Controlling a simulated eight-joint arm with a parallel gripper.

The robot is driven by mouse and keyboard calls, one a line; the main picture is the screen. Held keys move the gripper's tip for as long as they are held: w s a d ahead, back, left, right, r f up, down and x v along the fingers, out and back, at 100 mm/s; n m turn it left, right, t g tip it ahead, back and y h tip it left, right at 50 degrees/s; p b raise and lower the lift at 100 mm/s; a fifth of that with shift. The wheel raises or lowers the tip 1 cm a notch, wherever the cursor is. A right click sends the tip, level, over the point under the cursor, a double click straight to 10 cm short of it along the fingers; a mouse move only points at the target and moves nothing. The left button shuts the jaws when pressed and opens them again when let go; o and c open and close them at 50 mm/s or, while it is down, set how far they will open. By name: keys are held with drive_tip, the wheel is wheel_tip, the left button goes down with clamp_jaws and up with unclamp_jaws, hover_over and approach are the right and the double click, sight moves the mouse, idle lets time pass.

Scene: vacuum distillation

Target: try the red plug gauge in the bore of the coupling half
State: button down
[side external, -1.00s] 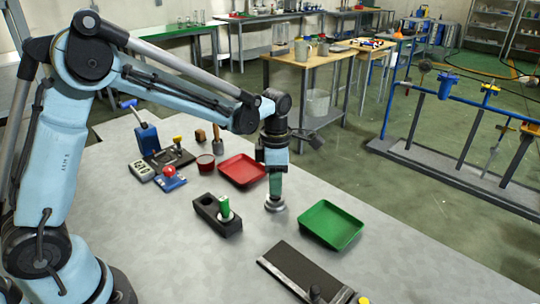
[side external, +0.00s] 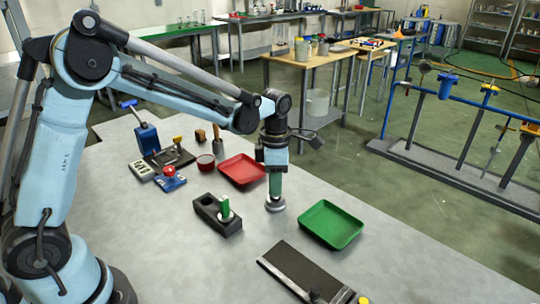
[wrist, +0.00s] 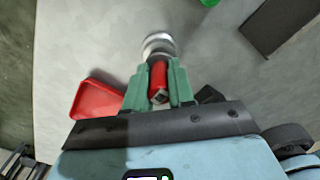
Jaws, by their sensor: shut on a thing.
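My gripper (side external: 276,190) points straight down over the coupling half (side external: 275,204), a round silver metal piece standing on the bench. In the wrist view, the green fingers of my gripper (wrist: 158,88) are shut on the red plug gauge (wrist: 159,76). The gauge's far end points at the coupling half (wrist: 158,41). The fingers hide the gauge in the side view. The bore is hidden, so I cannot tell whether the gauge's tip is inside it. A black block (side external: 208,212) to the left holds a green-handled gauge (side external: 224,206) beside an empty round hole.
A red tray (side external: 242,170) lies behind the coupling half and a green tray (side external: 331,224) to its right. A dark plate (side external: 303,270) lies in front. A red-buttoned box (side external: 170,178) and other small items stand at the back left. Bare bench surrounds the coupling half.

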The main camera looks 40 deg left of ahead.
drive_tip(key=shift+f, duration=0.9)
idle(1.6)
drive_tip(key=shift+r, duration=0.4)
drive_tip(key=shift+r, duration=0.35)
drive_tip(key=shift+r, duration=1)
drive_tip(key=shift+r, duration=0.35)
drive_tip(key=shift+r, duration=0.4)
